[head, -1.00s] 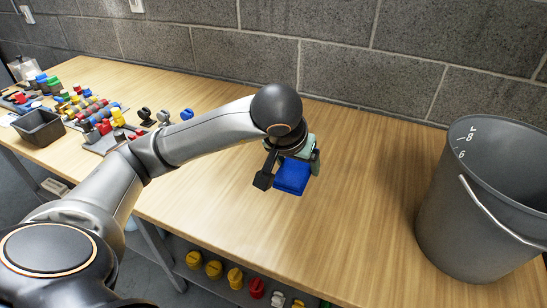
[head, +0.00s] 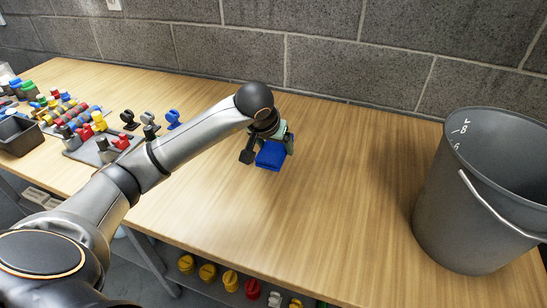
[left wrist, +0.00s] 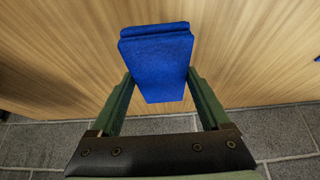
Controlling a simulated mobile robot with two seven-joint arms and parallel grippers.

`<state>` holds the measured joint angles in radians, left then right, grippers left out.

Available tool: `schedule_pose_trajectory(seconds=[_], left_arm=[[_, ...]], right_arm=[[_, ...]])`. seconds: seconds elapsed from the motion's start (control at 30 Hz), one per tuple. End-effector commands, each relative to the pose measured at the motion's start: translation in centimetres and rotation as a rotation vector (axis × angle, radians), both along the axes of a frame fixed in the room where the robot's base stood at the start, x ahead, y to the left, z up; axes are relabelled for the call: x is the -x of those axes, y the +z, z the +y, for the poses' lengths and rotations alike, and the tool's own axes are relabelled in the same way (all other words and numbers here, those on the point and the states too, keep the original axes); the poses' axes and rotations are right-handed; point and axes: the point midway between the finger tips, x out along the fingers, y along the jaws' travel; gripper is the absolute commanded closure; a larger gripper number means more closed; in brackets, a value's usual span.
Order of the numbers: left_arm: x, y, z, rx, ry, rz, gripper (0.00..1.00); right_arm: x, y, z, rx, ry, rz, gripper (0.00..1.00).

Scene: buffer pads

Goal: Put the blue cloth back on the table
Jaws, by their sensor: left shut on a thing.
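The blue cloth (head: 271,155) is a folded, thick blue pad. My left gripper (head: 268,147) is shut on it, over the middle of the wooden table (head: 340,215). In the left wrist view the cloth (left wrist: 156,62) sits between the two green fingers of my left gripper (left wrist: 158,82), with its folded edge towards the top. Bare wood shows behind it. I cannot tell whether the cloth touches the table or hangs just above it. My right gripper is not in view.
A large grey bucket (head: 478,205) stands on the right of the table. Coloured valve-like parts (head: 100,122) and a dark bin (head: 18,136) are on the left. Yellow and red parts (head: 207,273) lie on a lower shelf. A block wall (head: 330,60) runs behind. The table's middle is clear.

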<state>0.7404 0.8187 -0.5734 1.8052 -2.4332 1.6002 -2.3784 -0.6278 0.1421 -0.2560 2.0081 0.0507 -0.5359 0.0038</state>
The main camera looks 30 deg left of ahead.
Motion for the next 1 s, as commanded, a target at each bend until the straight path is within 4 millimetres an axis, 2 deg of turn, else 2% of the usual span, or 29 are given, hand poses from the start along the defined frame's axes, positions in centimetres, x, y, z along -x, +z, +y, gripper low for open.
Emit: schedule_pose_trajectory(seconds=[0.1,0.3,0.5,0.97,1.0], left_arm=[[-1.0,-1.6,0.8,0.003,0.001,0.0,0.64],[-1.8,-2.9,1.6,0.002,0.001,0.0,0.64],[-1.8,-5.6,1.5,0.003,0.001,0.0,0.64],[-1.9,-6.3,1.6,-0.001,0.0,-0.004,0.64],[-1.9,-6.2,1.6,0.001,0.0,-0.003,0.15]], right_arm=[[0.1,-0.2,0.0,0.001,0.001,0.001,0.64],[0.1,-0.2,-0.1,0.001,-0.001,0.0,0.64],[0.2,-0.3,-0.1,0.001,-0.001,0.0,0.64],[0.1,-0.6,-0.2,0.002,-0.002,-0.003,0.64],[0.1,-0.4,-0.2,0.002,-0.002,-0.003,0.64]])
